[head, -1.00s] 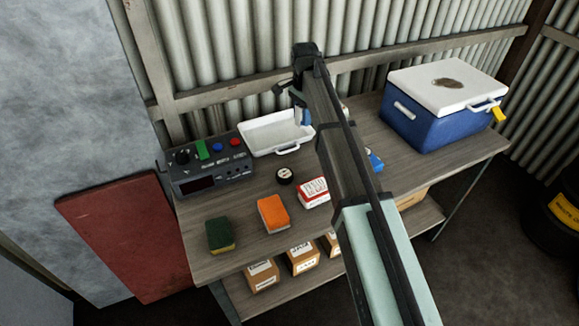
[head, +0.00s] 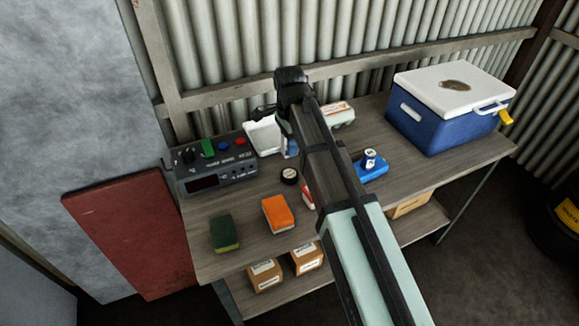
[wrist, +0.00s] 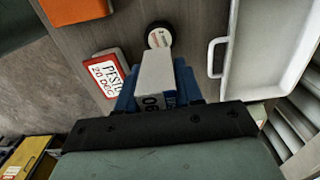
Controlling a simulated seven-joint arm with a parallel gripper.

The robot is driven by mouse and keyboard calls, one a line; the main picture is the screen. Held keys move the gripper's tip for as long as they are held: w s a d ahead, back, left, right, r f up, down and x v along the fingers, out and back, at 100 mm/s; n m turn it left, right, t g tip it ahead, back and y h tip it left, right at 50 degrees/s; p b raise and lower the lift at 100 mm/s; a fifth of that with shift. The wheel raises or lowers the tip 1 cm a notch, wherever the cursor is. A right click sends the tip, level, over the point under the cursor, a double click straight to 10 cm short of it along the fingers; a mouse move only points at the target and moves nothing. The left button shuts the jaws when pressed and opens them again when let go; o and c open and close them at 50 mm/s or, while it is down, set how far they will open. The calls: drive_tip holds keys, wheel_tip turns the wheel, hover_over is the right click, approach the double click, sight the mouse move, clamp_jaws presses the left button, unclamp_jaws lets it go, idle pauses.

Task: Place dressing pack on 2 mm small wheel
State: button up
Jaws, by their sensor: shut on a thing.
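My gripper (head: 289,148) is shut on a white box-shaped pack, seemingly the dressing pack (wrist: 156,70), held between its blue fingers in the wrist view. Dark print reading "06" and a blue patch show on the pack's near end. The small wheel (head: 289,176) is a low black disc with a white printed label, lying on the bench. In the wrist view the wheel (wrist: 159,36) shows just beyond the pack's far end. I cannot tell the height gap between them. In the head view the pack is mostly hidden by my gripper and arm.
A white tray (wrist: 270,75) lies beside the wheel. A red-and-white box (wrist: 105,73) is close on its other side. An orange block (head: 277,213), a green sponge (head: 225,232), a grey control box (head: 218,165), a blue holder (head: 371,170) and a cooler (head: 440,120) share the bench.

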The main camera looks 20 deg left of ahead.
drive_tip(key=shift+f, duration=4.15)
drive_tip(key=shift+f, duration=0.15)
drive_tip(key=o, duration=1)
wheel_tip(320, 180, up, 12)
drive_tip(key=shift+r, duration=0.2)
